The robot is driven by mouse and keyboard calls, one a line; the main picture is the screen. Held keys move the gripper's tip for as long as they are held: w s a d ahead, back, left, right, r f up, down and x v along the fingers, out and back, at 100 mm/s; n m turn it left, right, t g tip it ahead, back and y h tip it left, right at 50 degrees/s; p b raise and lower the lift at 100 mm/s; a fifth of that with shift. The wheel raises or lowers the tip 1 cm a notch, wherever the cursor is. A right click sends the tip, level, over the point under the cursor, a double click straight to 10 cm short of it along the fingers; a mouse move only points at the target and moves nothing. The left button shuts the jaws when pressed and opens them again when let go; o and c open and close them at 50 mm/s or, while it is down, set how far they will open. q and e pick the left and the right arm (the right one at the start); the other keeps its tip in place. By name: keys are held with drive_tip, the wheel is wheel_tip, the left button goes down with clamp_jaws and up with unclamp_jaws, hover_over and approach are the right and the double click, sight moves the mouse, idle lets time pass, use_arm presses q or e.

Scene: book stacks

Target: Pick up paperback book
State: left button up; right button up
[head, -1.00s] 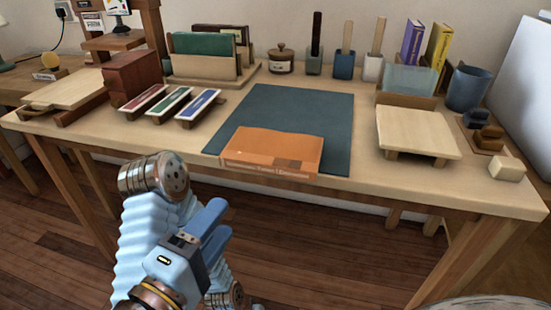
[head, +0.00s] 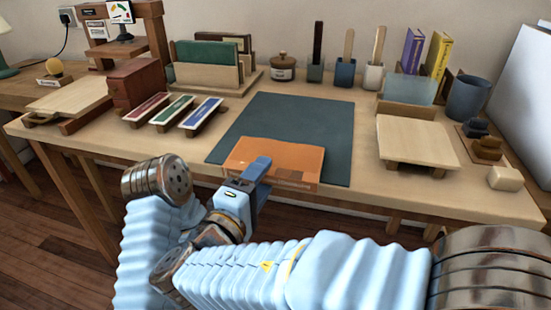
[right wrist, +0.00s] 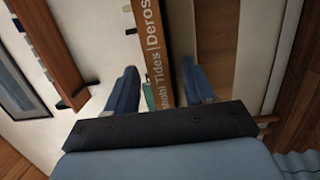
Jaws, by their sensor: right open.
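The orange paperback book (head: 285,156) lies flat at the front of the dark desk mat, its spine facing me near the table's front edge. My right gripper (head: 262,178) is open at the book's front left part, one finger above cover height and the other lower. In the right wrist view, the book's lettered spine (right wrist: 155,50) runs between the two spread fingers of my gripper (right wrist: 158,85). I cannot tell whether either finger touches the book. My left gripper is not in view.
The dark mat (head: 290,115) is clear behind the book. Three coloured narrow books on stands (head: 175,110) are to the left. A low wooden stand (head: 415,140) is to the right. Pots, a jar and upright books line the back.

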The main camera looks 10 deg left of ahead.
clamp_jaws()
idle(0.4)
